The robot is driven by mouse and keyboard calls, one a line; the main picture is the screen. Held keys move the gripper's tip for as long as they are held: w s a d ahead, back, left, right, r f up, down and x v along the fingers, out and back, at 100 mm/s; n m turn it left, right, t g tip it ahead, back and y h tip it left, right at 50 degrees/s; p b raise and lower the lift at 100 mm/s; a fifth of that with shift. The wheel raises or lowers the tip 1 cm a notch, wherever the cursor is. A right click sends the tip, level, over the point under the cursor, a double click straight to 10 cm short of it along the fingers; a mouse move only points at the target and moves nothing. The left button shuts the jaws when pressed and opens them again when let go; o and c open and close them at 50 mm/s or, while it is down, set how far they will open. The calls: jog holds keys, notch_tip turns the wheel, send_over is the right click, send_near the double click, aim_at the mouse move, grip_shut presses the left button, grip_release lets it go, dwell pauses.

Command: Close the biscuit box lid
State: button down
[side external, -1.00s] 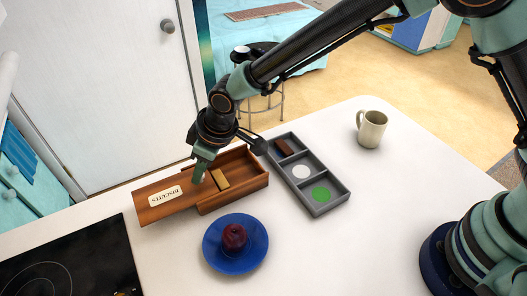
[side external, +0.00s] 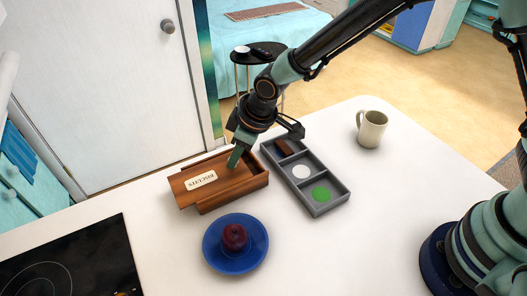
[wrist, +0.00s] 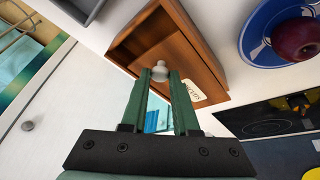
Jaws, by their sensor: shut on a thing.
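The wooden biscuit box (side external: 235,196) stands on the white counter. My gripper (side external: 234,160) is over the box's right part. In the wrist view my gripper (wrist: 160,78) is shut on the pale lid knob (wrist: 160,71). The box (wrist: 172,30) also shows beyond the fingers, with the label (wrist: 190,91) partly in view. My fingers and wrist hide part of the lid's right side.
A grey three-compartment tray (side external: 318,206) stands close to the box's right. A blue plate (side external: 248,262) with a dark red fruit (side external: 234,237) is in front. A mug (side external: 371,129) stands at the back right, and a black hob (side external: 70,265) is at the left.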

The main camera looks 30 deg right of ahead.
jog(key=c, duration=0.7)
grip_release()
jog(key=shift+o, duration=0.2)
jog(key=v, duration=1.2)
jog(key=shift+s, duration=0.1)
